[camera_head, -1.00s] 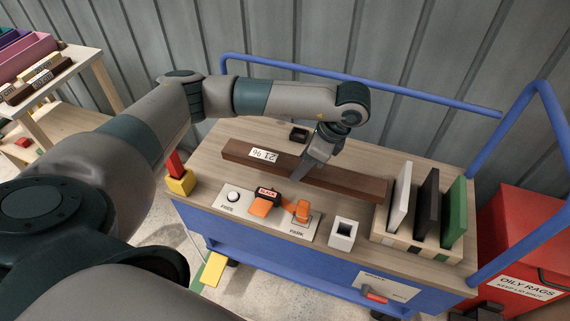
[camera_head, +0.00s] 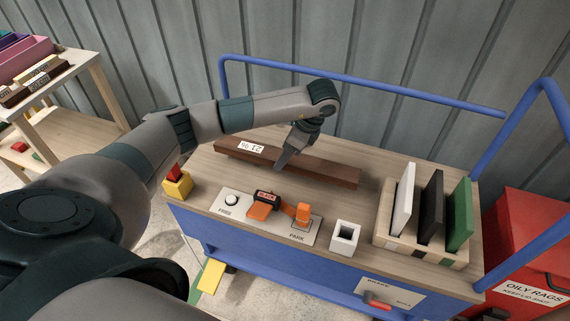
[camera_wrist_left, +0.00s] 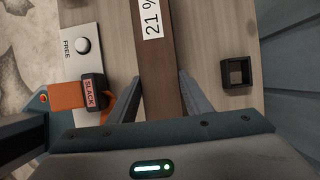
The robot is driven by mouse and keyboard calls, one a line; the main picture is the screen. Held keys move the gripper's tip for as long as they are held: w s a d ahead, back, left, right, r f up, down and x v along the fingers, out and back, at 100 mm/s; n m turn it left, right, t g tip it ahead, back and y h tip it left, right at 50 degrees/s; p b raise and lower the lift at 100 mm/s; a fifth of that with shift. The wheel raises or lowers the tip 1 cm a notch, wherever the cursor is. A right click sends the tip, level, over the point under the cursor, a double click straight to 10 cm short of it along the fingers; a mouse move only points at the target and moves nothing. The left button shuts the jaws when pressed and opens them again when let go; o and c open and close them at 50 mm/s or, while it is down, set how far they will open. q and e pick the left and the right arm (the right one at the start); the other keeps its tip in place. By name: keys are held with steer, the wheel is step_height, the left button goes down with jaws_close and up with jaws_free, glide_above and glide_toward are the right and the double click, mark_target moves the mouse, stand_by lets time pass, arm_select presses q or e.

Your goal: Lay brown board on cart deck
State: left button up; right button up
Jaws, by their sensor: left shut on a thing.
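The brown board (camera_head: 325,173) is a long dark plank with a white "21 %" label. It is over the back half of the wooden cart deck (camera_head: 370,222), lying lengthwise; I cannot tell whether it touches the deck. My left gripper (camera_head: 282,163) is shut on the brown board near its middle, from above. In the left wrist view the board (camera_wrist_left: 155,65) runs between my two fingers (camera_wrist_left: 160,100). My right gripper is not in view.
On the deck are a FREE/PARK panel (camera_head: 228,209) with an orange lever (camera_head: 304,212), a white square holder (camera_head: 345,236), a rack of upright panels (camera_head: 432,212) and a red-and-yellow block (camera_head: 177,184). A blue rail (camera_head: 400,94) runs behind. A black square socket (camera_wrist_left: 237,72) lies beside the board.

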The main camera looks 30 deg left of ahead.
arm_select(q)
steer(key=shift+f, duration=0.1)
step_height(320, 180, down, 3)
steer(key=shift+f, duration=0.35)
steer(key=o, duration=1.5)
steer(key=shift+f, duration=0.1)
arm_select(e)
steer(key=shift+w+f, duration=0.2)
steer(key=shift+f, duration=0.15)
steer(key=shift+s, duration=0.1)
